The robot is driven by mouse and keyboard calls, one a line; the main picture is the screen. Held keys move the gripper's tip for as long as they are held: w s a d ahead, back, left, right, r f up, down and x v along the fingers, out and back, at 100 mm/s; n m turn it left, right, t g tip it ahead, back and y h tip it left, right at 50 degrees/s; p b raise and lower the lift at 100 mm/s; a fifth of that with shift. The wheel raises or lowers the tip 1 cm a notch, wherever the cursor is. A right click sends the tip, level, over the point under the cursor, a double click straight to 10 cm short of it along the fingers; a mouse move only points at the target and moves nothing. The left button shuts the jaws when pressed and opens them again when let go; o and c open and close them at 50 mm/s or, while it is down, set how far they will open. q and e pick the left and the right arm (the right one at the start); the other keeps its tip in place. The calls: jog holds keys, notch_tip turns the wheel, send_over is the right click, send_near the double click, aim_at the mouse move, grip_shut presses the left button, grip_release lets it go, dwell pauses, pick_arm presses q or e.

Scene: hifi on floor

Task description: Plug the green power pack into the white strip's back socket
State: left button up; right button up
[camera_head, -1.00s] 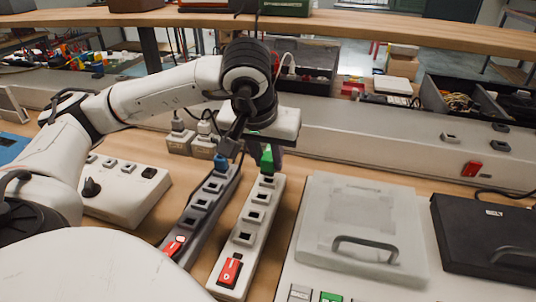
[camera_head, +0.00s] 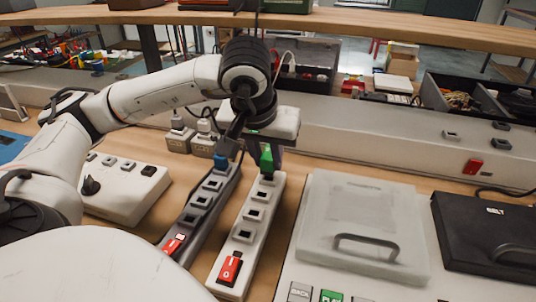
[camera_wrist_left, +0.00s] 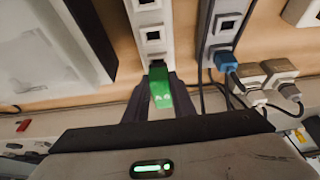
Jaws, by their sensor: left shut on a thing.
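The green power pack (camera_head: 267,158) is at the far end of the white strip (camera_head: 250,225). It also shows in the left wrist view (camera_wrist_left: 160,88), between the dark fingers of my left gripper (camera_wrist_left: 160,96). My left gripper (camera_head: 265,150) is shut on the pack, which stands over the strip's back end. The pack and gripper hide the back socket, and I cannot tell whether the plug is in it. Several nearer sockets on the strip are empty, with a red switch (camera_head: 231,268) at the near end. My right gripper is not in view.
A grey strip (camera_head: 195,222) with a blue plug (camera_head: 221,162) lies close on the left. Two grey adapters (camera_head: 202,146) with cables stand behind it. A white control box (camera_head: 125,200) is further left. A panel with a clear cover (camera_head: 361,225) is on the right.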

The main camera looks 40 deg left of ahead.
pick_arm(q)
jog(key=shift+f+b, duration=0.75)
dwell(1.2)
jog(key=shift+f+b, duration=0.2)
jog(key=shift+b, duration=0.25)
dwell(1.9)
jog(key=o, duration=1.1)
jog(key=shift+d+r, duration=0.1)
jog(key=shift+r, duration=0.15)
jog(key=shift+w+a+r+p+v, duration=0.25)
jog(key=shift+p+v, duration=1.25)
jog(key=shift+v, duration=1.05)
jog(key=shift+w+a+r+p+v, duration=0.15)
jog(key=shift+w+p+v, duration=0.2)
jog(key=shift+p+v, duration=1.7)
jog(key=shift+w+a+r+p+v, duration=0.2)
jog(key=shift+p+v, duration=0.75)
jog(key=shift+v, duration=2.1)
